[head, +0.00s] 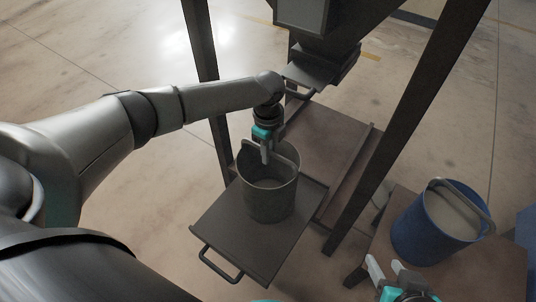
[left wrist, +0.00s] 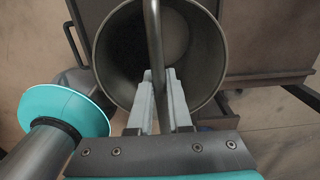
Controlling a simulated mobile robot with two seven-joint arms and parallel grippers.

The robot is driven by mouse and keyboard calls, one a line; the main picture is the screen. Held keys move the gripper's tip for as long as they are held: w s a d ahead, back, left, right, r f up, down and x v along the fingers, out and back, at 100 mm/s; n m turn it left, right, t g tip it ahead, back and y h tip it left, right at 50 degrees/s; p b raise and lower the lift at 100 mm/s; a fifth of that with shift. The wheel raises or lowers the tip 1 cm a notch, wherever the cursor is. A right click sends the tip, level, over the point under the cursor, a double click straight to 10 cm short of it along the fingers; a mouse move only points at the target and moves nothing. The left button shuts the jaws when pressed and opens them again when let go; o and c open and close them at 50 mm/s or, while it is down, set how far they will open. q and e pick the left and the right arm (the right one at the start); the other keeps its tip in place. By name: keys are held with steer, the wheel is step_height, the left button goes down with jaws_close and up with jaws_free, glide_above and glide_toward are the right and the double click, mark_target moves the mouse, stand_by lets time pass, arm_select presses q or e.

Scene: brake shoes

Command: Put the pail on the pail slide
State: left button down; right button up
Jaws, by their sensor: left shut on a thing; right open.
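A grey metal pail (head: 270,200) stands upright at or just above the dark pail slide (head: 225,225), a flat plate with a pull handle at its front. I cannot tell whether its base, hidden by its wall, touches the plate. My left gripper (head: 266,157) is over the pail's mouth, shut on its handle. In the left wrist view, the fingers (left wrist: 162,75) close on the handle bar (left wrist: 153,35), which crosses the round opening of the pail (left wrist: 110,50). My right gripper (head: 386,264) is open and empty at the lower right, in front of the blue bucket.
A blue bucket (head: 415,235) with grey contents stands on a brown table (head: 480,275) at the right. Dark frame legs (head: 405,125) rise beside and behind the slide. A hopper chute (head: 325,68) hangs above the rear. Open floor lies to the left.

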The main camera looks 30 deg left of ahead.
arm_select(q)
steer(key=shift+w, duration=0.1)
stand_by(0.3)
steer(key=shift+f, duration=0.2)
steer(key=c, duration=0.8)
jaws_free()
steer(key=shift+c, duration=0.2)
